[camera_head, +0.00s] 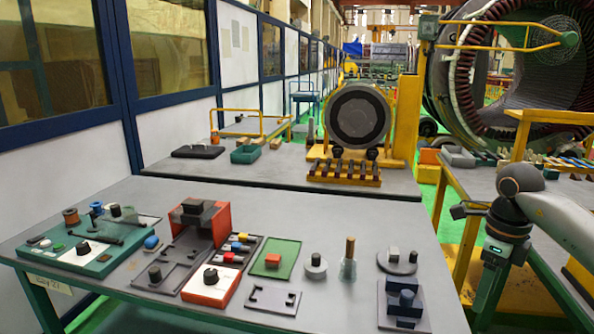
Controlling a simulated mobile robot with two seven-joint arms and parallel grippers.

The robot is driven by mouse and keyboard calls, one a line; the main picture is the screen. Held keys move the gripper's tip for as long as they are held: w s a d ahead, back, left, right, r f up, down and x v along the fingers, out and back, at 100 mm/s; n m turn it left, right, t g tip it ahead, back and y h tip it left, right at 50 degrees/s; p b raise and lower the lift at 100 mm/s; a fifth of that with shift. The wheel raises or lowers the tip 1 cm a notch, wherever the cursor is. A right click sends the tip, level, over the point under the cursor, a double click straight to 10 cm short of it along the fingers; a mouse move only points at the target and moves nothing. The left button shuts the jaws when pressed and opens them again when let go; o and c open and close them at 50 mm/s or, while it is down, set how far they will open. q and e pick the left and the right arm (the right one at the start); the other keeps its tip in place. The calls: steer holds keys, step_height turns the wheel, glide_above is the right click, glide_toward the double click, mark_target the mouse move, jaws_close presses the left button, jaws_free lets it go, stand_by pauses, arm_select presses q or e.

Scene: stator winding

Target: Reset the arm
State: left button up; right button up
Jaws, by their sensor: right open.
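My right arm comes in from the right edge. My right gripper (487,290) hangs off the right side of the near workbench (340,222), pointing down, with a small green light on its dark body. It is open and apart from the parts on the bench. No part is seen in it. My left gripper is not in view.
The near bench holds a green fixture (85,255), a red-orange stand (222,222), a green tray (275,258), a dark blue block (402,300) and a wooden-handled tool (348,262). A yellow-framed table (470,185) stands behind my right arm. The bench's front right is partly clear.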

steer(key=a+f+n+y, duration=0.1)
steer(key=a+f+y, duration=0.5)
steer(key=a, duration=0.7)
steer(key=s+a+m+t+y+p, duration=0.1)
steer(key=s+a+m+t+y, duration=0.2)
steer(key=a+m+y, duration=0.5)
steer(key=s+a+m+t+y+p, duration=0.1)
steer(key=s+a+m+t+y, duration=0.3)
steer(key=a, duration=0.9)
steer(key=s+d+f+m+t+h+p, duration=0.15)
steer(key=d+f+m+t+h, duration=0.8)
steer(key=m, duration=1.35)
steer(key=s+d+f+m+g+h, duration=0.3)
steer(key=s+f+m, duration=0.1)
steer(key=s+f, duration=0.3)
steer(key=s+d+f+m+g+h, duration=0.3)
steer(key=s+f+m+g, duration=0.1)
steer(key=s+f, duration=0.3)
steer(key=shift+s+f+p, duration=0.25)
steer(key=shift+f+p, duration=0.05)
steer(key=shift+f, duration=0.5)
